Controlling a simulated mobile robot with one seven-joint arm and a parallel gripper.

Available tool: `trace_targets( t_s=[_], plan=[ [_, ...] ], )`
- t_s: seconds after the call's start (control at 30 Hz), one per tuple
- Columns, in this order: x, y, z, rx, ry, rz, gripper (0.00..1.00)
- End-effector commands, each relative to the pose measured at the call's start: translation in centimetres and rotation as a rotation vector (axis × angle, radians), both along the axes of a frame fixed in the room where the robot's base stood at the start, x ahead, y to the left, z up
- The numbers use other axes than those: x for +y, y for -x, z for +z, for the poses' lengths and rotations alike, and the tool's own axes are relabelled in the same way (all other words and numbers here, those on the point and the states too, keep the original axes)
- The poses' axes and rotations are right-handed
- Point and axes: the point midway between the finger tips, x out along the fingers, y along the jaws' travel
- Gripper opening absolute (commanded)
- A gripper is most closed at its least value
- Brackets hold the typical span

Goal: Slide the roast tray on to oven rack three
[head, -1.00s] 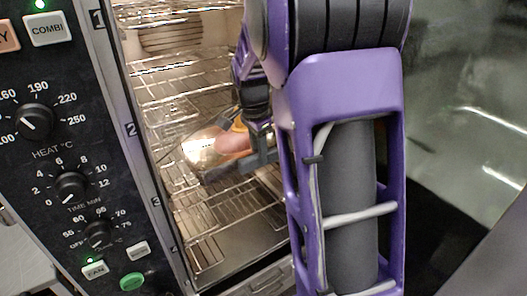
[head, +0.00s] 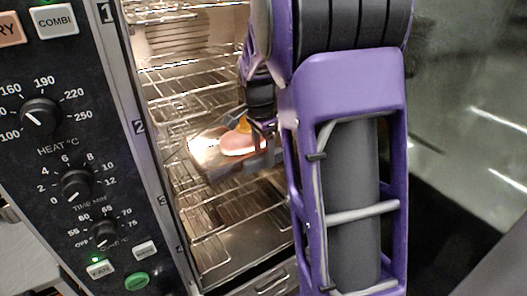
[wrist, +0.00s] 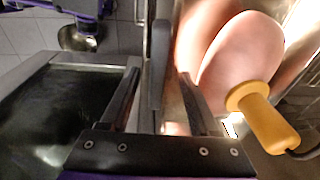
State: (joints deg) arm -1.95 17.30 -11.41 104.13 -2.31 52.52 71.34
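The shiny metal roast tray (head: 207,158) is inside the oven, above a wire shelf and between the marks 2 and 3. I cannot tell whether it rests on the shelf. A pink roast (head: 240,146) with a yellow-orange end lies in it. In the wrist view the roast (wrist: 243,50) and its yellow end (wrist: 262,115) are right of my gripper. My gripper (wrist: 157,75) has its fingers apart, one on each side of the tray's upright edge (wrist: 159,60), with gaps showing. In the head view my gripper (head: 268,148) is at the tray's right side, partly hidden by my arm.
Several wire racks (head: 190,75) fill the oven above and below. The control panel (head: 70,150) and numbered frame (head: 150,170) stand at the left. In the wrist view a dark glossy panel (wrist: 60,110) is left of my gripper. My arm hides the oven's right side.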

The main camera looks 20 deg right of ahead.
Motion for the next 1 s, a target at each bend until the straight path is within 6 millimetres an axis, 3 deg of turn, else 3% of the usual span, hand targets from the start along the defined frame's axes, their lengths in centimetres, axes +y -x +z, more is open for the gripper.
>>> trace_targets(
  t_s=[0.27,0.47,1.0],
  plan=[
    [0.0,0.2,-0.3,0.009,-0.001,0.0,0.67],
    [0.2,0.2,1.4,0.003,0.0,0.002,0.67],
    [1.5,1.3,13.8,-0.001,0.001,0.001,0.67]
  ],
)
